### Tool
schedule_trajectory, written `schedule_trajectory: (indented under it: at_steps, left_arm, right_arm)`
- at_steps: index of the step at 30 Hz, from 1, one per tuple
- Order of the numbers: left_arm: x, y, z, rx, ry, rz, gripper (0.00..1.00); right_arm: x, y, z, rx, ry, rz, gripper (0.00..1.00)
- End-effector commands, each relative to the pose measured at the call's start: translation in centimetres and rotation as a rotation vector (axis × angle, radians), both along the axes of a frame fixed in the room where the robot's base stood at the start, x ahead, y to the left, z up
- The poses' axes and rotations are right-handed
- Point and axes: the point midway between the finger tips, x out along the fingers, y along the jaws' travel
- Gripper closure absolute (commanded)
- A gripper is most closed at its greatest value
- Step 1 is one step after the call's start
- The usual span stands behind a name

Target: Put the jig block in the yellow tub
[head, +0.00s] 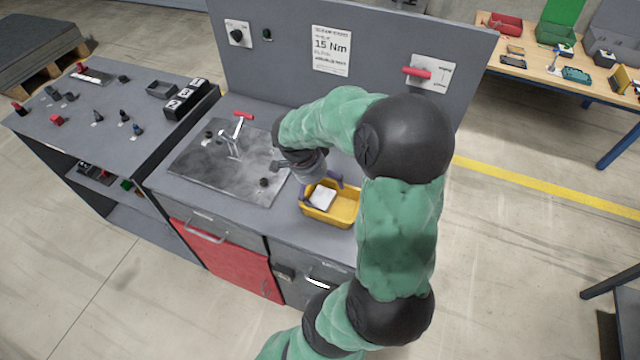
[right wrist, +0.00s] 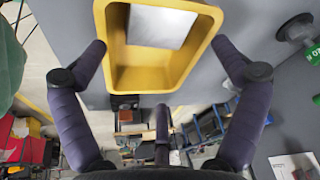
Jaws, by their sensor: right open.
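The yellow tub (head: 343,212) stands on the grey bench top near its front edge. A pale, flat-topped block (head: 321,198), which looks like the jig block, lies inside it. In the right wrist view the tub (right wrist: 122,78) is at top centre, with the block (right wrist: 162,25) inside, partly cut off by the frame edge. My right gripper (head: 322,190) is over the tub. Its purple fingers are spread wide and apart from the block, with nothing between them. I cannot tell whether they touch the tub. My left gripper is not in view.
A grey metal plate (head: 208,178) with a clamp (head: 235,140) is left of the tub. An upright panel (head: 285,65) closes off the back of the bench. A side table (head: 100,125) with small parts is at left. A wooden workbench (head: 540,66) stands at back right.

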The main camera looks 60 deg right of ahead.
Motion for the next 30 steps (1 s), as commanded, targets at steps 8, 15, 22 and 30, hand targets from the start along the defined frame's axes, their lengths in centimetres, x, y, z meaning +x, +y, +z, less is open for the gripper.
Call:
schedule_trajectory:
  at_steps: [8, 15, 22, 30]
  left_arm:
    - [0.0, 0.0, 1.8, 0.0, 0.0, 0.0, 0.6]
    - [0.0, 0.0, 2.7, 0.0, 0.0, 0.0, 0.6]
    - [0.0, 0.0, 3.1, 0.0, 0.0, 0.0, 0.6]
    - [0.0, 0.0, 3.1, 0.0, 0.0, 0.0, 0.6]
  right_arm:
    - [0.9, 0.8, 4.8, -0.003, -0.005, 0.003, 0.03]
    - [1.8, 1.9, 9.3, -0.002, -0.004, 0.002, 0.03]
    - [2.3, 2.5, 11.7, -0.001, -0.002, 0.001, 0.03]
    - [2.3, 2.7, 12.2, 0.0, 0.0, 0.0, 0.03]
